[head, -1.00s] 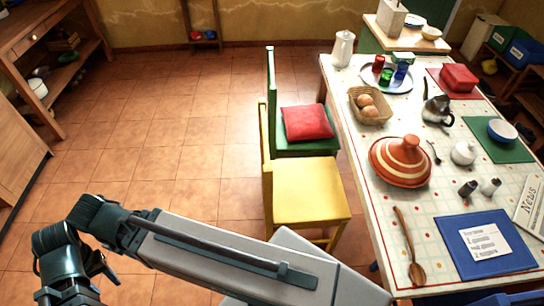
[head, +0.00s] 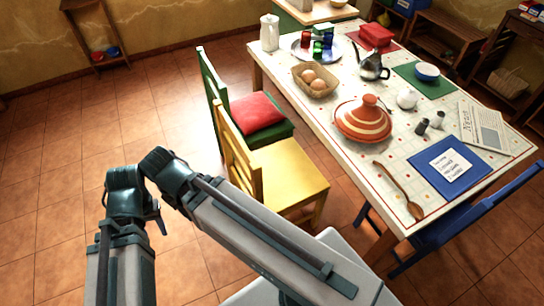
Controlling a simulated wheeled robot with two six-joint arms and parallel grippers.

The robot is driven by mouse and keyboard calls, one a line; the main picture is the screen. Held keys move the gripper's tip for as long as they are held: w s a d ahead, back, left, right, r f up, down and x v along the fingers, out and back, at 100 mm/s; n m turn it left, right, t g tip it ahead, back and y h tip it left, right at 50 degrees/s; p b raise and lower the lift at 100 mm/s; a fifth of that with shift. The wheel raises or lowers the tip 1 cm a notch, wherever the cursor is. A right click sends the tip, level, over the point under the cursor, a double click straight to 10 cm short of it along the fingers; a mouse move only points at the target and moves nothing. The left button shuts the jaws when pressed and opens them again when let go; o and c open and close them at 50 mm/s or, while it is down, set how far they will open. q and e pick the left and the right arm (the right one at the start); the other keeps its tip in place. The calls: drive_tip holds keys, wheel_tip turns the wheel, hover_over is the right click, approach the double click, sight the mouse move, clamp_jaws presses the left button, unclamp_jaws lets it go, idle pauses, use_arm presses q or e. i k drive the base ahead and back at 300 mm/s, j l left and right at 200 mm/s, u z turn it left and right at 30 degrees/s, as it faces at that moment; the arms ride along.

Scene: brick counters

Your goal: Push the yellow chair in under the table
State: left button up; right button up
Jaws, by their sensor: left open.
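The yellow chair (head: 289,168) stands at the left long side of the table (head: 330,118). Its slatted back faces away from the table. Nearly all of its seat shows, outside the table's edge. Part of its lower back and legs is hidden by my arm. My left gripper (head: 133,214) is in the lower left of the head view, to the left of the yellow chair and apart from it. It is open with nothing seen in it, though its fingers show only in part. My right gripper is not in view.
A green chair (head: 211,88) with a red cushion (head: 257,111) stands just beyond the yellow chair. A blue chair (head: 462,218) is at the table's near end. The table bears dishes and a tagine (head: 364,121). The tiled floor at left is clear.

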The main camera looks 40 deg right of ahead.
sight(280, 176)
drive_tip(key=i+j+z, duration=0.1)
drive_tip(key=j+z, duration=0.3)
drive_tip(key=i+j+z, duration=0.1)
drive_tip(key=j+z, duration=1)
